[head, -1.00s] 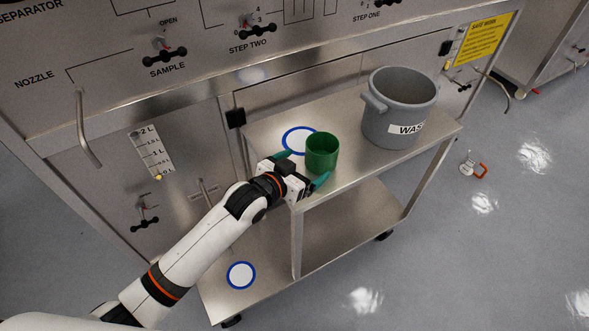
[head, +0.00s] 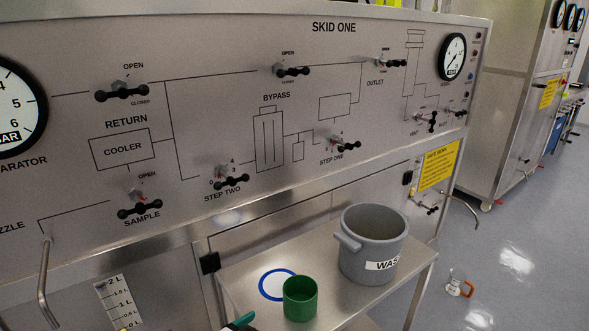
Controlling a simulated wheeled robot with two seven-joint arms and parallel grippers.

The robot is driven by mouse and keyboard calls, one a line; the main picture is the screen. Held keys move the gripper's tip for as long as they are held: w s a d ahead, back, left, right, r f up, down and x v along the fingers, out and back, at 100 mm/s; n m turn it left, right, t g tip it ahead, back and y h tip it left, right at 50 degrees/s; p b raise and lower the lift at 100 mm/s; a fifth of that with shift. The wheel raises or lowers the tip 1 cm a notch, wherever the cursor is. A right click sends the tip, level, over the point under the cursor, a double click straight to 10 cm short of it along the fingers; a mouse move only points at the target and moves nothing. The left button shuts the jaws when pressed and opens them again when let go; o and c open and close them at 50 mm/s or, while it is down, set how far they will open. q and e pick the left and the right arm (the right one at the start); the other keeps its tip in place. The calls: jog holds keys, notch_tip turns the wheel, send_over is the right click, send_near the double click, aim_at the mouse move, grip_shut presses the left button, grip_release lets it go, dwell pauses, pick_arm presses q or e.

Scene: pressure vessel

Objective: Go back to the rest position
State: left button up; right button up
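A green cup (head: 300,299) stands upright on the top shelf of the steel cart (head: 347,311), at the front right of a blue-ringed white circle (head: 268,291). Only a teal fingertip and a dark bit of my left gripper (head: 241,321) show at the bottom edge of the head view, to the left of the cup and apart from it in the picture. The rest of that gripper and its arm are out of the frame, so its opening is hidden. My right gripper is not in view.
A grey waste bucket (head: 372,244) stands on the cart behind the cup. The panel (head: 230,115) with black valve handles and gauges rises behind the cart, with a bent pipe (head: 45,285) sticking out at left. An orange-handled item (head: 457,285) lies on the floor at right.

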pick_arm(q)
jog(key=s+a+f+n+g+y, duration=0.2)
jog(key=s+a+f+g+y, duration=0.15)
jog(key=s+a, duration=0.6)
jog(key=s+a+f+n+g+y, duration=0.2)
jog(key=s+a+f+g+y, duration=0.15)
jog(key=s, duration=1.15)
notch_tip(320, 180, down, 27)
jog(key=s+g, duration=0.2)
jog(key=s+a+f+g, duration=0.1)
jog(key=s+a+f, duration=0.2)
jog(key=s+f, duration=1.2)
jog(key=shift+s+a+m, duration=0.3)
jog(key=shift+s+a, duration=0.1)
jog(key=shift+s, duration=0.15)
